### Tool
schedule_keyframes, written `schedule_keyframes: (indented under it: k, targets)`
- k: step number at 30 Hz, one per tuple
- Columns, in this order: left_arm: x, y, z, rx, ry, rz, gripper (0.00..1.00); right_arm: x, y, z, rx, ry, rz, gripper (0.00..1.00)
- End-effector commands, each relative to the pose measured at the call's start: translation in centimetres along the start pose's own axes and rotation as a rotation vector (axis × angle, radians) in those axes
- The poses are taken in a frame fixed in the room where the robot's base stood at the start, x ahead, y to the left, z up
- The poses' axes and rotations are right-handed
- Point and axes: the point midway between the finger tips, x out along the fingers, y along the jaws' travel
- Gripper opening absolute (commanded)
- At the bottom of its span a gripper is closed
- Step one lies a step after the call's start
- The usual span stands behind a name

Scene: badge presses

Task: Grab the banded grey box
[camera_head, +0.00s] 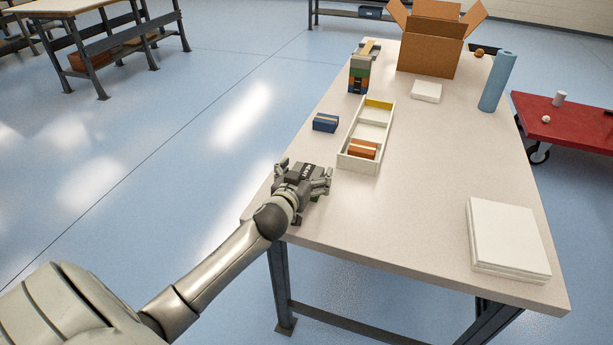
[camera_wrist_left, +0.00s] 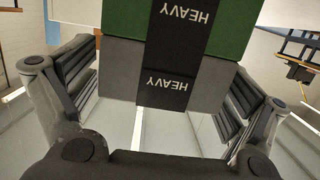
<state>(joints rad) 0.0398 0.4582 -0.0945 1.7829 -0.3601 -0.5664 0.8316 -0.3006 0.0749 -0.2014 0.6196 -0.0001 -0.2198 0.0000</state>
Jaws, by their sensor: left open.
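The grey box (camera_wrist_left: 121,72) with a black band reading HEAVY fills the middle of the left wrist view. A green box (camera_wrist_left: 120,18) with a similar black band adjoins it. My left gripper (camera_head: 304,178) is open at the near left corner of the table, with a finger on either side of the grey box. A narrow gap shows beside each finger pad in the wrist view. In the head view the gripper hides most of the grey box, and a bit of green shows under it. My right gripper is not in view.
On the table (camera_head: 420,190) stand a white tray (camera_head: 347,146) with an orange box (camera_head: 362,149), a blue box (camera_head: 325,122), a stack of coloured boxes (camera_head: 359,73), a cardboard box (camera_head: 428,52), a blue cylinder (camera_head: 497,82) and white slabs (camera_head: 505,236). The table's middle is clear.

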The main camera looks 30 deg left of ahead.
Motion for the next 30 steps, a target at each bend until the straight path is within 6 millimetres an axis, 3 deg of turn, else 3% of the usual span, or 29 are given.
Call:
schedule_keyframes:
  k: [2,15,25,30]
  targets:
    - [0.0,0.0,0.0,0.000,0.000,0.000,0.94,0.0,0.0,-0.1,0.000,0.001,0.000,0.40]
    - [0.0,0.0,0.0,0.000,-0.001,0.000,0.37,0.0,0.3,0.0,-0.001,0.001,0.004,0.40]
    - [-0.1,0.0,-0.4,0.000,0.004,0.001,0.36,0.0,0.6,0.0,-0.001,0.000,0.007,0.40]
    - [-0.4,0.0,-1.9,0.000,0.006,0.001,0.36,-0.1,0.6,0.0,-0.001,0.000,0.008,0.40]
